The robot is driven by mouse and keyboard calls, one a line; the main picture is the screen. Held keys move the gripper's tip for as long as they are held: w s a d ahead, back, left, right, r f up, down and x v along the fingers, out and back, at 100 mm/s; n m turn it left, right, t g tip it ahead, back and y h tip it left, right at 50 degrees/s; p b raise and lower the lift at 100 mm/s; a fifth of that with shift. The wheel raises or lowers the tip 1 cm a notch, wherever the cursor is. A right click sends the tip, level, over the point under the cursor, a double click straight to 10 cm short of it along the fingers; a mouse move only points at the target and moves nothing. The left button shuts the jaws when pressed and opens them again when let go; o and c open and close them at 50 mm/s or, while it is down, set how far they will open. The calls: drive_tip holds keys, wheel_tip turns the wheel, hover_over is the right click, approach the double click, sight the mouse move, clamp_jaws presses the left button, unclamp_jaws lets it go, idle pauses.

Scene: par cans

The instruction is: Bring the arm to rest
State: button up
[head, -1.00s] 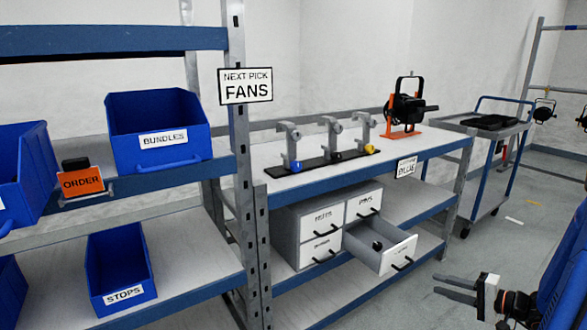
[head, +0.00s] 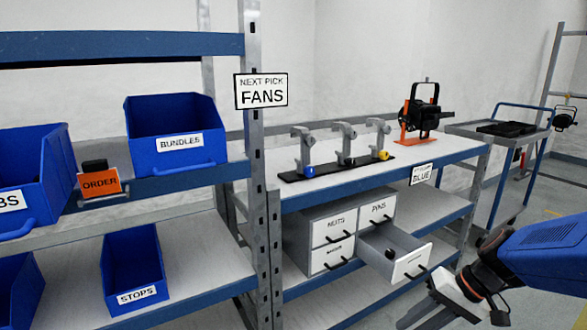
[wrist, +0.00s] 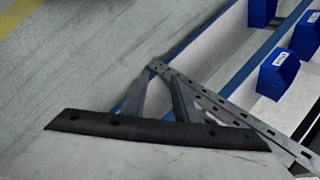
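My gripper (head: 418,318) is low at the right in the head view, in front of the bench and partly cut off by the bottom edge. In the wrist view my gripper (wrist: 160,82) shows two grey fingers standing apart with nothing between them. It touches nothing that I can see. My blue arm link reaches in from the right edge of the head view.
A bench (head: 445,158) holds clamps on a black rail and an orange-framed lamp (head: 420,112). Below, one drawer (head: 408,265) of a drawer unit (head: 318,232) stands open. Shelves with blue bins (head: 175,130) are at left, a cart (head: 510,165) at right.

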drive_tip(key=s+d+r+n+t+h, duration=0.1)
drive_tip(key=s+r+n+t+h, duration=0.1)
drive_tip(key=s+r+h, duration=0.4)
drive_tip(key=shift+s+d+r+t, duration=0.4)
drive_tip(key=shift+s+t, duration=0.3)
drive_tip(key=shift+s, duration=0.8)
